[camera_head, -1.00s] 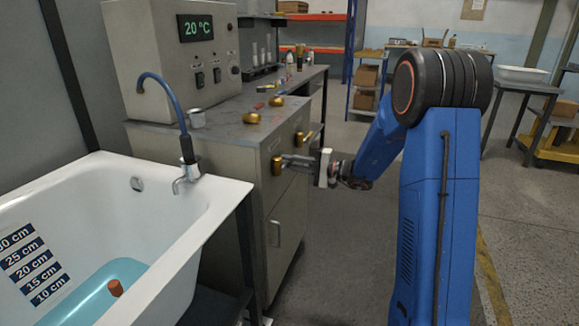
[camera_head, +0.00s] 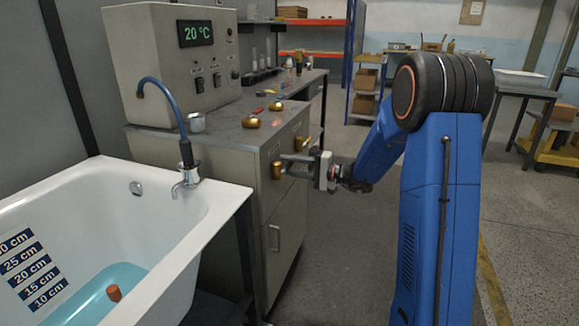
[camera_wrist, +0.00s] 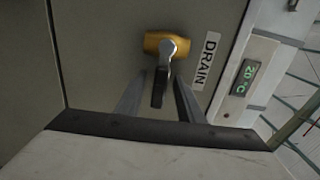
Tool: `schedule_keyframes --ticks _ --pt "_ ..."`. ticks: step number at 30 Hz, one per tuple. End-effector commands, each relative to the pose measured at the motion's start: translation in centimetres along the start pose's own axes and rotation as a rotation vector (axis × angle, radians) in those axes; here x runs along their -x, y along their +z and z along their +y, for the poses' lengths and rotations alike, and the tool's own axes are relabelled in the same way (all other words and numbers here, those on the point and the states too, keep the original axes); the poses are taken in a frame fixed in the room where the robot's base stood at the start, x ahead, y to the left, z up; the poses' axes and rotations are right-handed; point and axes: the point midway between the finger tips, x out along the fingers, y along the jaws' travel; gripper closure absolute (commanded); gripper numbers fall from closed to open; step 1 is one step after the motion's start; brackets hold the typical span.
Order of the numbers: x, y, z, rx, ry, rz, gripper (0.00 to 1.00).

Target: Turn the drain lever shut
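The drain lever has a brass hub (camera_wrist: 160,43) with a grey arm and a black grip (camera_wrist: 158,88), beside a DRAIN label (camera_wrist: 206,61) in the wrist view. In the head view the brass hub (camera_head: 277,170) is on the side of the grey cabinet. My gripper (camera_head: 290,164) reaches it from the right. In the wrist view the fingers of my gripper (camera_wrist: 159,92) stand apart on either side of the black grip, with small gaps seen. My fingers partly hide the lever in the head view.
A white tub (camera_head: 165,215) with blue water and an orange-brown plug (camera_head: 113,292) stands left, under a tap (camera_head: 187,178). The floor right of the cabinet is clear.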

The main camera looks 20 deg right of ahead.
Motion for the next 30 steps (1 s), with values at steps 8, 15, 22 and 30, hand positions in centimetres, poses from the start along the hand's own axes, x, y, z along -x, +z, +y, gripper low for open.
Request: schedule_keyframes --ticks 8,15,22,30 --pt "0.2 0.0 0.0 0.000 -0.001 0.001 0.66" --pt "3.2 -0.1 -0.1 0.000 -0.001 0.003 0.66" --pt "7.5 -0.2 0.0 -0.001 0.000 0.005 0.66" --pt "12.4 -0.1 0.0 0.000 -0.001 0.004 0.66"
